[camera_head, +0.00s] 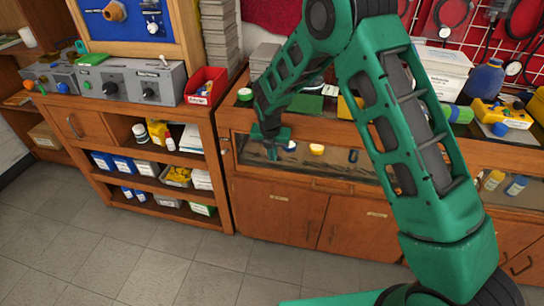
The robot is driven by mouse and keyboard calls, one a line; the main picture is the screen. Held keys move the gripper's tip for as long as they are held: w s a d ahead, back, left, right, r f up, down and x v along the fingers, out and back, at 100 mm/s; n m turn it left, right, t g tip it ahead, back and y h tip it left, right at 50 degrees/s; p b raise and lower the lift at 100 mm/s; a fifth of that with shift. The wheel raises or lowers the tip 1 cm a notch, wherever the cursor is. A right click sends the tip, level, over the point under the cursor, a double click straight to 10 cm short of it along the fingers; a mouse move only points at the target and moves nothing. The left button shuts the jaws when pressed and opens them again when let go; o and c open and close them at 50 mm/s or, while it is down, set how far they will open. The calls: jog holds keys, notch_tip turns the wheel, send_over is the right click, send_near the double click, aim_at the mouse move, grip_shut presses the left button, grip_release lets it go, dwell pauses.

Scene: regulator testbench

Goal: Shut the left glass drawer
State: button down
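The left glass drawer (335,173) is in the middle of the head view, in the wooden cabinet below the worktop. A yellow round item (317,149) and a dark blue item (353,156) show in it. A wooden handle (331,187) is on its lower front edge. My green arm reaches across the view and covers the drawer's right end. My gripper (272,152) points down at the drawer's left part, close to its front. I cannot tell whether it touches the drawer. Its fingers are too small and dark to read, and how far the drawer stands out is unclear.
Another glass-fronted compartment with small bottles (516,186) is at the right. Cabinet doors (280,211) are below the drawer. A red bin (206,86) and grey instruments (130,82) stand on the left worktop. The tiled floor (150,260) in front is clear at left.

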jog(key=s+a+r, duration=0.2)
jog(key=s+r, duration=0.4)
jog(key=r, duration=0.4)
jog(key=s+d+r+m, duration=0.4)
jog(key=d+m, duration=0.2)
jog(key=d, duration=0.3)
jog(key=s+d+r+m+g, duration=0.1)
jog(key=s+d+r+m, duration=0.3)
jog(key=d+m, duration=0.3)
jog(key=s+d+r+m, duration=0.4)
jog(key=s+d, duration=0.1)
jog(key=d, duration=0.5)
jog(key=s+d+r+m, duration=0.1)
jog(key=s+d+m, duration=0.3)
jog(key=s+m, duration=0.7)
jog(key=s+d+r+m+g+y, duration=0.1)
jog(key=s+d+m, duration=0.4)
jog(key=s+m, duration=0.5)
jog(key=s+r, duration=0.1)
jog(key=s, duration=0.5)
jog(key=shift+d+m+g, duration=0.15)
jog(key=shift+m+g, duration=0.15)
jog(key=shift+m, duration=0.1)
